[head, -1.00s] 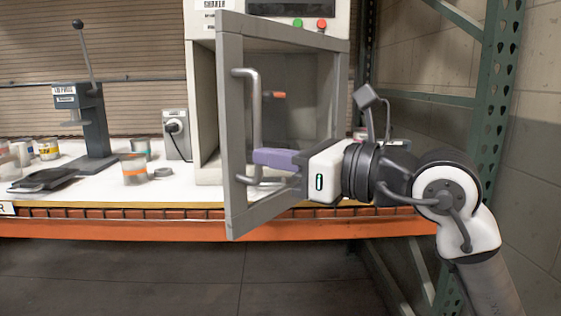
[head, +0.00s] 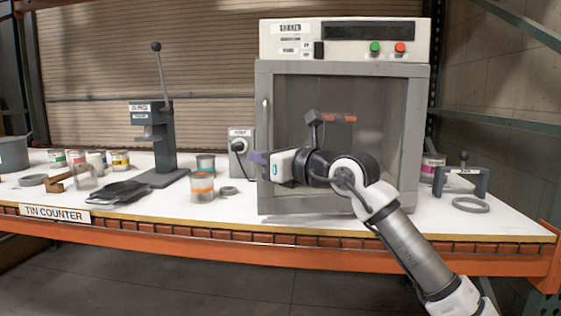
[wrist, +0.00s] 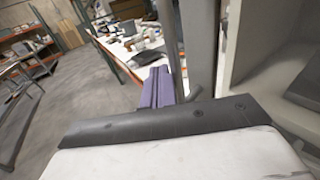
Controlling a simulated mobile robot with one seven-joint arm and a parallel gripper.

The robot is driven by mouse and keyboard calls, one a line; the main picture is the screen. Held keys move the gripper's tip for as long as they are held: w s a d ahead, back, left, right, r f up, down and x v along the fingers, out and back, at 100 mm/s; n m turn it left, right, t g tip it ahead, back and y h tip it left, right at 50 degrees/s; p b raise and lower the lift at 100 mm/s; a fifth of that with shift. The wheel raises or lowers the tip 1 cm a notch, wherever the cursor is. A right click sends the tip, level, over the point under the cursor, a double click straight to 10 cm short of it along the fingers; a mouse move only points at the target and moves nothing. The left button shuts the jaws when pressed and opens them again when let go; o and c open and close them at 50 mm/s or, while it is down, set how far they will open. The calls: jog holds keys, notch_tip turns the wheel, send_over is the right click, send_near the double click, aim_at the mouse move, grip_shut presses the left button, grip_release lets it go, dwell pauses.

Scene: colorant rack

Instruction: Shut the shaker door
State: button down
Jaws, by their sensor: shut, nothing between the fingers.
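The shaker (head: 345,38) is a pale cabinet with a dark display and green and red buttons. Its grey-framed glass door (head: 335,68) lies across the front in the head view and looks shut or nearly shut. I cannot tell whether a small gap is left. The door's vertical handle (head: 265,112) is at the left edge, its lower part hidden by my gripper. My gripper (head: 257,160) has its purple fingers shut and empty, pointing left in front of the door's left edge. The fingers (wrist: 157,88) show beside a grey upright in the wrist view; contact is unclear.
A lever press (head: 160,125), several tins such as an orange-banded one (head: 202,186), and a grey socket box (head: 241,150) stand left of the shaker. A small grey stand (head: 461,180) and a ring (head: 471,205) are to its right. The floor in front is clear.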

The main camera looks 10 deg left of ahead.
jog(key=w+a+m+t+h+p, duration=0.1)
jog(key=w+a+t, duration=0.1)
jog(key=w, duration=0.7)
jog(key=shift+a+m+h, duration=0.25)
jog(key=shift+m+h, duration=0.05)
